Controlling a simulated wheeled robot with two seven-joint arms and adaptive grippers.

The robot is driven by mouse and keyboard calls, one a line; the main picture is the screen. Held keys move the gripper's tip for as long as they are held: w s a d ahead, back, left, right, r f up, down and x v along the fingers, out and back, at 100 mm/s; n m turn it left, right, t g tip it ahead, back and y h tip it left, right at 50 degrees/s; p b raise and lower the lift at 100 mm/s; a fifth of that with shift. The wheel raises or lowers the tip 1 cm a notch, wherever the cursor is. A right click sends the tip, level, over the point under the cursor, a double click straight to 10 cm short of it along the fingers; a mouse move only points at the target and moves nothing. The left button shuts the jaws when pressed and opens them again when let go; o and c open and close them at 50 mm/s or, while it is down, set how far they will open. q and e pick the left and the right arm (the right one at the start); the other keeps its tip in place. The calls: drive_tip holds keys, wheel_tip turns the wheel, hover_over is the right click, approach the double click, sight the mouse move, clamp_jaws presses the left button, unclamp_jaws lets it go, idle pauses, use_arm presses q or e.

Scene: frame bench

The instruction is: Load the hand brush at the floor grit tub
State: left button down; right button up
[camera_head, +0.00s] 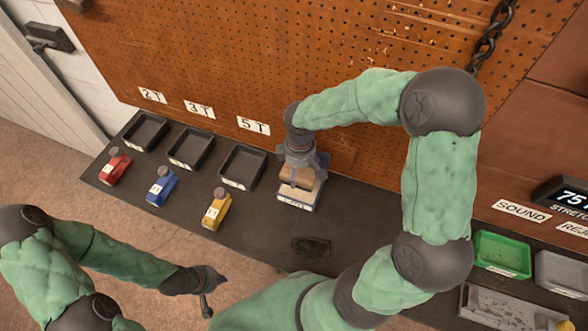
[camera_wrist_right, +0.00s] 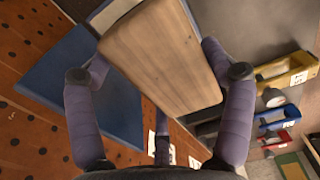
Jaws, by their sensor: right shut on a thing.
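My right gripper (camera_head: 300,168) is shut on a wooden-topped block, apparently the hand brush (camera_head: 296,189), at the back of the bench. In the right wrist view the brush (camera_wrist_right: 165,55) shows a plain wooden face between the fingers of my right gripper (camera_wrist_right: 160,85). A pale, labelled front edge lies directly below the wood. I cannot tell whether it belongs to the brush or to a tub under it, and the bristles are hidden. My left gripper (camera_head: 207,290) is empty, with its fingers apart, near the bench's front edge. I cannot make out the floor grit tub for certain.
Black trays marked 2T (camera_head: 146,131), 3T (camera_head: 190,149) and 5T (camera_head: 242,167) stand left of the brush. A green tray (camera_head: 502,253) is at right. A pegboard (camera_head: 240,60) rises behind.

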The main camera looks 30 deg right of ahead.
sight(299, 180)
drive_tip(key=shift+s+f+b, duration=0.1)
drive_tip(key=shift+f+b, duration=0.35)
drive_tip(key=shift+f, duration=0.1)
wheel_tip(299, 180, down, 5)
drive_tip(key=b, duration=0.4)
drive_tip(key=shift+r, duration=0.15)
drive_tip(key=shift+f+b, duration=0.3)
drive_tip(key=shift+f, duration=0.15)
idle(0.6)
drive_tip(key=shift+f, duration=0.1)
idle(0.9)
drive_tip(key=shift+r+p, duration=3.05)
drive_tip(key=shift+r, duration=0.55)
